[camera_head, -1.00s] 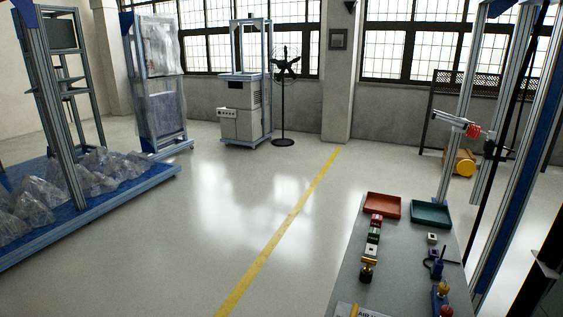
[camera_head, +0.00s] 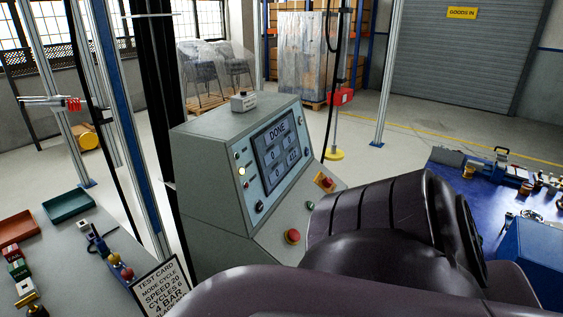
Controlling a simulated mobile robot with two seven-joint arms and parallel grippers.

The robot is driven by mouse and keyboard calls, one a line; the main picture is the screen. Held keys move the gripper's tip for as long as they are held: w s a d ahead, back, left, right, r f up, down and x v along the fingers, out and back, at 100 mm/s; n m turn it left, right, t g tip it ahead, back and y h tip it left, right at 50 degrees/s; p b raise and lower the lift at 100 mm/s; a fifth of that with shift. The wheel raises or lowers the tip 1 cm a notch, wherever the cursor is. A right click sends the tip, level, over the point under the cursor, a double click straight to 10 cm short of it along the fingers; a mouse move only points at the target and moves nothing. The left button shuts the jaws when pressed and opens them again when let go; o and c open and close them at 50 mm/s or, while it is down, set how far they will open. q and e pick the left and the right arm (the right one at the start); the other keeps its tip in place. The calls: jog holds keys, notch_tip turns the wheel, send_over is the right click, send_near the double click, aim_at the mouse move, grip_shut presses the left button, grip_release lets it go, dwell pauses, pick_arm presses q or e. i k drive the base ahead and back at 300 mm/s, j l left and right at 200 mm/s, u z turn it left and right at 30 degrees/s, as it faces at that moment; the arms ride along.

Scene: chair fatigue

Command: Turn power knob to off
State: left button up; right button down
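A grey-green control console (camera_head: 215,180) stands in the middle of the head view. Its sloped face has a lit screen (camera_head: 281,148) reading DONE. A red rotary knob on a yellow plate (camera_head: 325,182) sits at the right of the lower panel; which label it points to is too small to read. A red mushroom button (camera_head: 292,236) is lower on the same panel. A black knob (camera_head: 259,206) and a glowing lamp (camera_head: 241,170) are left of the screen. Neither gripper is in view.
A large dark ribbed shape covers the lower right foreground. A grey bench at left holds a green tray (camera_head: 70,204), a red tray (camera_head: 17,228) and a test card (camera_head: 163,288). A blue workbench (camera_head: 440,185) is at right. Metal posts stand behind the console.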

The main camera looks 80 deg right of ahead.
aim_at(327, 182)
jog(key=z, duration=2.55)
